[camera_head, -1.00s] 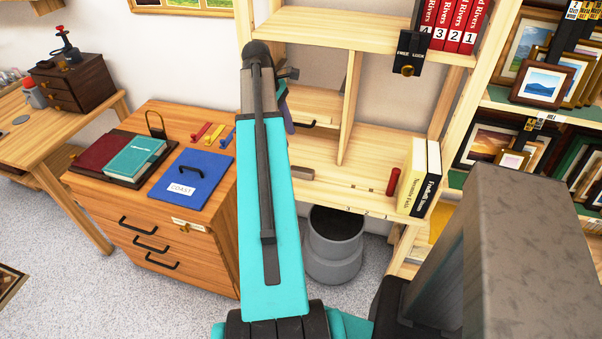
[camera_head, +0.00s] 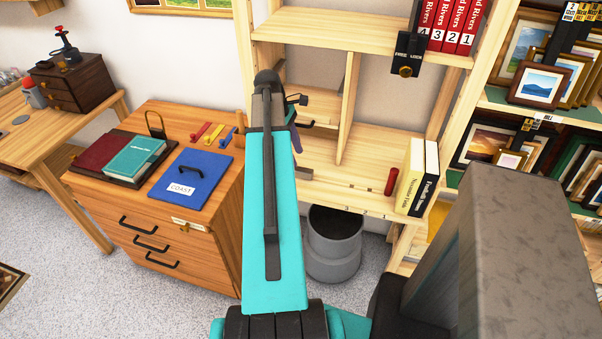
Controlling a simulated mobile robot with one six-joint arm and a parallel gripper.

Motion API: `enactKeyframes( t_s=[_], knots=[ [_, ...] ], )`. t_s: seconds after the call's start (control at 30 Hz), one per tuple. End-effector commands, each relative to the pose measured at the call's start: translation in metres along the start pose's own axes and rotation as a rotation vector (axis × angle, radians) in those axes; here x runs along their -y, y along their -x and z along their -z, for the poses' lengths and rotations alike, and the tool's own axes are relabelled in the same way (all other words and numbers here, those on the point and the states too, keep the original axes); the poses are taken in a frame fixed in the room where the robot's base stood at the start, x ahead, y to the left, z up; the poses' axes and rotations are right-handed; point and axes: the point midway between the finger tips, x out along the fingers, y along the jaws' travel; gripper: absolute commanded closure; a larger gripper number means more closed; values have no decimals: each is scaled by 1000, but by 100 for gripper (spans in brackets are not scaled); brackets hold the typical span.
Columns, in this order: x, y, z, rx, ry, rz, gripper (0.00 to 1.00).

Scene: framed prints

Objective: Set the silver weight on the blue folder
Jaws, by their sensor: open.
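The blue folder (camera_head: 205,186) lies flat on top of the wooden drawer cabinet, with a white COAST label and a dark handle-like piece on it. A small grey block (camera_head: 305,173) lies on the lower shelf board just right of my arm. It may be the silver weight; my arm hides its left part. My gripper (camera_head: 296,138) is mostly hidden behind my turquoise arm. Only a dark purple-grey part shows beside the arm, above the grey block and apart from it in the picture. It is open, and I see nothing held.
A red book and a teal book (camera_head: 135,157) lie on a tray left of the folder. Coloured strips (camera_head: 214,133) lie behind it. A red cylinder (camera_head: 392,181) and upright books (camera_head: 415,178) stand on the shelf. A grey bin (camera_head: 333,255) stands below.

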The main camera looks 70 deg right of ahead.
Motion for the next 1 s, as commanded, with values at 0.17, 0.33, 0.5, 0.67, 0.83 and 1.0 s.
enactKeyframes(
  t_s=[0.17, 0.33, 0.5, 0.67, 0.83, 1.0],
  knots=[
    [0, -8, 0, 0, 0, 0, 55],
    [0, -8, 0, -1, -1, 0, 55],
    [0, -9, 0, 0, -1, 0, 55],
    [0, -13, -1, 0, -1, 1, 55],
    [1, -25, -1, 0, -1, 2, 55],
    [1, -41, -1, 0, -1, 2, 55]
  ],
)
